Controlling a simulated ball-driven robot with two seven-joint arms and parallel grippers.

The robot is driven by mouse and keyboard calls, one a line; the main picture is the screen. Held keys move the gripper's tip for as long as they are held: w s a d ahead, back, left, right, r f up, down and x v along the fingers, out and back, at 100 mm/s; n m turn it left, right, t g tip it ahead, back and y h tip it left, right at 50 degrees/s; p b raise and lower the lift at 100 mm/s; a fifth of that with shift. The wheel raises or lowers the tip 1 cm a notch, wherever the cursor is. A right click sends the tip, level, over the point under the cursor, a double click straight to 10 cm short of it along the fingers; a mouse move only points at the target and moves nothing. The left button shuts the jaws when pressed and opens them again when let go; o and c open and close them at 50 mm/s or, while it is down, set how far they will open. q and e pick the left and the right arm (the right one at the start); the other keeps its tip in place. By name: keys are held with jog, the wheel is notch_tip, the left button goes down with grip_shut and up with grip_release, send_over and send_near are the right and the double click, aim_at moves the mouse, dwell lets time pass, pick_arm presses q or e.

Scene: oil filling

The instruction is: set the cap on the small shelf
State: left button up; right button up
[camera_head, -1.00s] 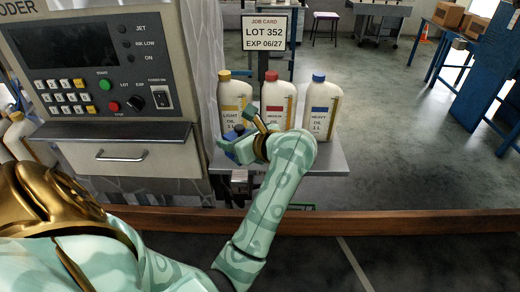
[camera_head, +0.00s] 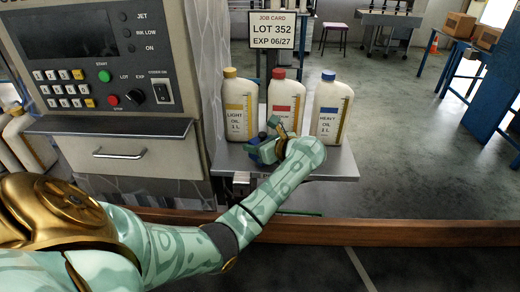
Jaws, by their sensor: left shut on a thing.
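My left gripper (camera_head: 262,150), blue with dark parts, is at the front of the grey metal shelf (camera_head: 340,165), before the light oil and red-capped bottles. It is shut on a small dark thing, which I take to be the cap; fingers and wrist mostly hide it. I cannot tell whether it touches the shelf. My left arm reaches in from the lower left. My right gripper is not in view.
On the shelf stand a yellow-capped light oil bottle (camera_head: 238,112), a red-capped bottle (camera_head: 282,105) and a blue-capped heavy oil bottle (camera_head: 328,112). A job card (camera_head: 272,30) rises behind. A control panel (camera_head: 100,70) stands left. The shelf's right front is bare.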

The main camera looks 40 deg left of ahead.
pick_arm(q)
jog(key=shift+f, duration=0.7)
jog(key=shift+f, duration=0.1)
jog(key=o, duration=1)
jog(key=shift+c, duration=0.2)
